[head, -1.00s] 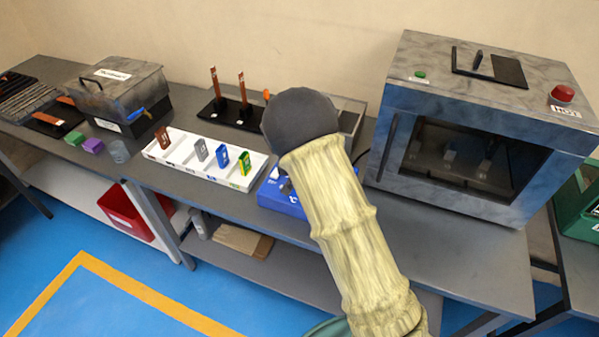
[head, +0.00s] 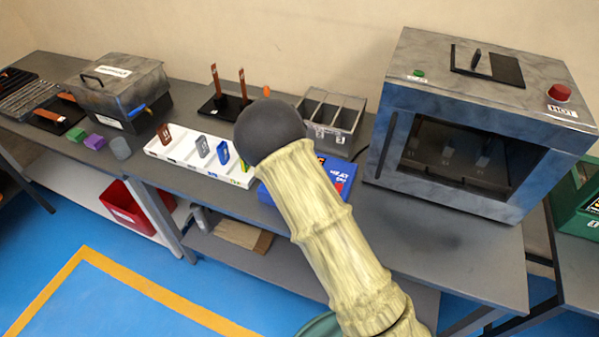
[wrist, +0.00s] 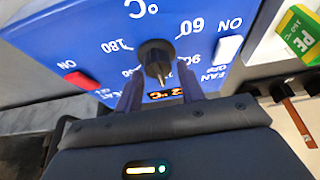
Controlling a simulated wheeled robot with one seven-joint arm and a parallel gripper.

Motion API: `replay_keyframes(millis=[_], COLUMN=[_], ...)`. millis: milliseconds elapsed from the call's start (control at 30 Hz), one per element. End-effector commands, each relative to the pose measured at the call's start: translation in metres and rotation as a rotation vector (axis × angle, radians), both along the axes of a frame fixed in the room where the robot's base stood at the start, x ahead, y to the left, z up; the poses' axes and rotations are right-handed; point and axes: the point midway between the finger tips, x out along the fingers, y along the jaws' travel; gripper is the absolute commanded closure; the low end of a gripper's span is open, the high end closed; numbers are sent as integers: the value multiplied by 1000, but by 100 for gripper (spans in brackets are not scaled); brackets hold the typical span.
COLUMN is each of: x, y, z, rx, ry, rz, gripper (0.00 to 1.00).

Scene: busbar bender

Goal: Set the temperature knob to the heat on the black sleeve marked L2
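The blue control box (head: 337,172) stands on the bench, partly behind my arm in the head view. In the wrist view, its blue face (wrist: 105,20) fills the upper part. The black temperature knob (wrist: 156,58) is in the middle of a white dial with 60 and 180 legible. My gripper (wrist: 160,82) is open, its two fingers apart below and to either side of the knob; contact is unclear. A lit orange display (wrist: 165,93) is partly hidden by a finger. I cannot make out a black sleeve marked L2. The head view hides my gripper.
The box has a red switch (wrist: 82,80) and a white switch (wrist: 228,48). A white rack (head: 172,160) holds coloured tags to the left. Grey bins (head: 355,118) stand behind; a grey oven (head: 440,190) stands right, with bare bench in front.

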Motion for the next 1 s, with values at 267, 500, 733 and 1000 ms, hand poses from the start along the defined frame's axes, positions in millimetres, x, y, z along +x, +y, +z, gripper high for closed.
replay_keyframes(millis=[267, 500, 733, 1000], x=[0, -3, -16, -36], y=[0, 2, 7, 14], z=[0, 9, 43, 93], rx=[0, 1, 2, 2], ry=[0, -1, -4, -3], rz=[1, 3, 3, 2], gripper=[49, 49, 49, 49])
